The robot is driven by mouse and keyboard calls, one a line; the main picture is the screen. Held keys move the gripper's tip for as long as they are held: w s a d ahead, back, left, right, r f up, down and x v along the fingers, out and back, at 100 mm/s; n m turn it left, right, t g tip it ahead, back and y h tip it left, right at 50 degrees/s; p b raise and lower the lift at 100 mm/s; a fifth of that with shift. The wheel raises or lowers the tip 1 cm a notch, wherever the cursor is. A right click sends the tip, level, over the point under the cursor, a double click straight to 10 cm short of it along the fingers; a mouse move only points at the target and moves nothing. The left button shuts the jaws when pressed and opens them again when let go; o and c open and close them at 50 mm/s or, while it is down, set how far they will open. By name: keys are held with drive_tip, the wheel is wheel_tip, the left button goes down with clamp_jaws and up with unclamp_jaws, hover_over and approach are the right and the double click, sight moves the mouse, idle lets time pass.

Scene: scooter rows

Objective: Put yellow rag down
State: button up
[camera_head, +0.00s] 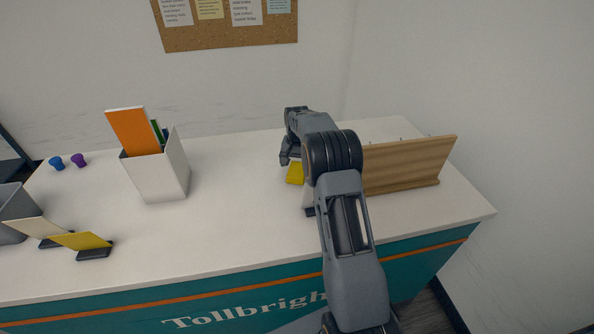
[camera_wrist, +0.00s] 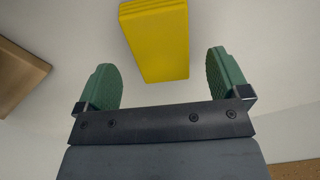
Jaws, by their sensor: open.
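The yellow rag (camera_head: 295,173) is a folded yellow block on the white counter top (camera_head: 235,215), just left of the wooden board, partly hidden by my arm in the head view. In the wrist view the yellow rag (camera_wrist: 156,42) lies ahead of my gripper (camera_wrist: 168,78), roughly in line with the gap between the two green fingers. The fingers are apart and nothing is held between them. I cannot tell how high my gripper is above the counter.
A wooden board (camera_head: 410,165) stands right of my arm. A white holder (camera_head: 160,175) with orange and green folders stands left. Card stands (camera_head: 92,252), a grey bin (camera_head: 12,212) and blue and purple knobs (camera_head: 79,160) are farther left. The counter's middle is clear.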

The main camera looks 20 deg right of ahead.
sight(296, 171)
wheel_tip(296, 171, up, 9)
drive_tip(key=s+a+r+n+t, duration=0.1)
drive_tip(key=s+a+r, duration=0.2)
drive_tip(key=s+r, duration=0.15)
drive_tip(key=s+a+r+n+t, duration=0.1)
drive_tip(key=s+a+r+n, duration=0.1)
drive_tip(key=s+a+r, duration=0.3)
drive_tip(key=s+a+f+n+t, duration=0.1)
drive_tip(key=s+a+f+n, duration=0.1)
drive_tip(key=s, duration=0.9)
drive_tip(key=s+a+f+n+t, duration=0.1)
drive_tip(key=s+a+f, duration=0.1)
drive_tip(key=s, duration=0.9)
drive_tip(key=shift+a+f+n, duration=0.2)
drive_tip(key=shift+f+n, duration=0.2)
drive_tip(key=shift+f, duration=0.2)
drive_tip(key=shift+o, duration=0.5)
drive_tip(key=shift+c, duration=0.5)
